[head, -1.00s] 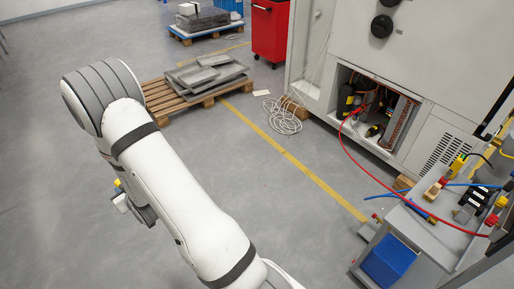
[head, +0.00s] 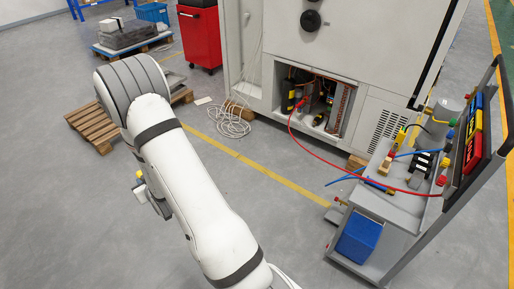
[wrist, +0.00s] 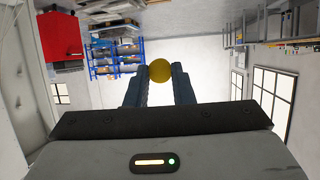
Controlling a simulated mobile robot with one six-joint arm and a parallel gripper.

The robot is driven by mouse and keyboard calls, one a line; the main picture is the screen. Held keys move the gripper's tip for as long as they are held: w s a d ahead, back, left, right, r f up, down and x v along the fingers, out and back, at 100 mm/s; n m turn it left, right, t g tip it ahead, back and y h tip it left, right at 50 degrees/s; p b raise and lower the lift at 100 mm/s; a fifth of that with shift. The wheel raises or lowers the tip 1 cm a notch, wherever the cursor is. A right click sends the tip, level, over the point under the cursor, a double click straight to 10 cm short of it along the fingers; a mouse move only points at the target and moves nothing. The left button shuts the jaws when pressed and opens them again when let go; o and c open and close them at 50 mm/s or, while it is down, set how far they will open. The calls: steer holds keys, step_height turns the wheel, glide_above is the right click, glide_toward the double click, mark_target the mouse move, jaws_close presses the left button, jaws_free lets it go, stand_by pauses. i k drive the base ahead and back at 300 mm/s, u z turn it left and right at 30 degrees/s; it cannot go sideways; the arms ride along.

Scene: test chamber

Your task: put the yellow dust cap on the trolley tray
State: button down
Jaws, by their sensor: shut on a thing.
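The yellow dust cap (wrist: 159,70) is held between the tips of my gripper (wrist: 159,78) in the wrist view. In the head view the cap (head: 139,175) shows as a small yellow spot beside my arm at the left, with the gripper (head: 143,184) mostly hidden behind the arm. The trolley tray (head: 370,203) is the grey top of the trolley at the right, well apart from my gripper. Several tools, cables and small coloured parts lie on it.
A blue bin (head: 359,237) sits on the trolley's lower shelf. A red cable (head: 335,169) runs from the open cabinet (head: 312,100) to the trolley. A coiled cable (head: 232,122) and a wooden pallet (head: 95,127) lie on the floor. The floor between arm and trolley is clear.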

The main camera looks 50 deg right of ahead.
mark_target(365, 197)
steer(key=z, duration=0.3)
steer(key=i, duration=0.15)
steer(key=z, duration=2.5)
steer(key=k, duration=0.4)
steer(key=z, duration=0.25)
steer(key=i, duration=1.4)
steer(key=u, duration=0.25)
